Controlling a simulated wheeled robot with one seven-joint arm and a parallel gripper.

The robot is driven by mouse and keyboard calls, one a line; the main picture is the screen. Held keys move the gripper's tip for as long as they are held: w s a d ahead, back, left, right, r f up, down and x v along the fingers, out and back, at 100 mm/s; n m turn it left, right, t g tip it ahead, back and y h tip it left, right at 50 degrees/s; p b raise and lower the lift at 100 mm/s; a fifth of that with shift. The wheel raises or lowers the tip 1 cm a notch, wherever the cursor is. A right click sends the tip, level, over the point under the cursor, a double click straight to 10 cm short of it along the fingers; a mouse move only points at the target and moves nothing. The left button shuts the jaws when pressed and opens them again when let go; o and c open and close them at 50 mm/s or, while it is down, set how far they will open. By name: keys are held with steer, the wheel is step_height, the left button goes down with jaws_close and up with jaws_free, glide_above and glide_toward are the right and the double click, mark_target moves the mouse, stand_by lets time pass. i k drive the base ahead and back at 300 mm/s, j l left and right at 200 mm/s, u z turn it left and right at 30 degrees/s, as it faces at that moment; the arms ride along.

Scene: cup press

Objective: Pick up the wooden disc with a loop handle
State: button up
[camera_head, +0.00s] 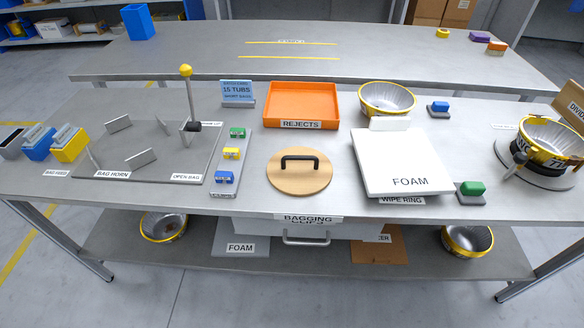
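The wooden disc (284,183) lies flat on the grey metal table, near the middle of its front half. It is round and light brown. A black loop handle (299,160) stands up from its top. Nothing covers the disc. My gripper is not seen in the head view.
An orange rejects tray (302,105) stands behind the disc. A white foam block (402,160) lies to its right, and a strip of coloured blocks (230,165) to its left. A yellow-knobbed lever (188,95) rises farther left. Bare table surrounds the disc.

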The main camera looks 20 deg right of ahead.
mark_target(296, 170)
steer(key=u, duration=5.2)
steer(key=z, duration=3)
steer(key=l+z, duration=0.8)
steer(key=i+l+z, duration=0.15)
steer(key=l+z, duration=0.25)
steer(key=j, duration=0.1)
